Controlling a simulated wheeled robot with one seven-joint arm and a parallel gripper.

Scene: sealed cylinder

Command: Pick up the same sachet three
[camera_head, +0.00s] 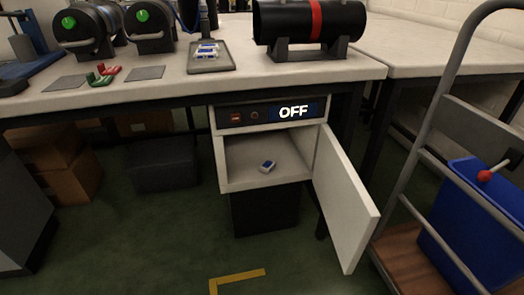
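A small blue and white packet (267,167), likely a sachet, lies on the floor of an open white cabinet (238,184) under the bench. Any number or print on the packets is too small to read. My gripper is not in view.
The cabinet door (345,205) stands open to the right, below a panel reading OFF (293,111). A dark cylinder with a red band (310,22) rests on the bench (130,92). Red and green clips (103,75) lie left. A trolley with a blue bin (475,225) stands right. Green floor in front is clear.

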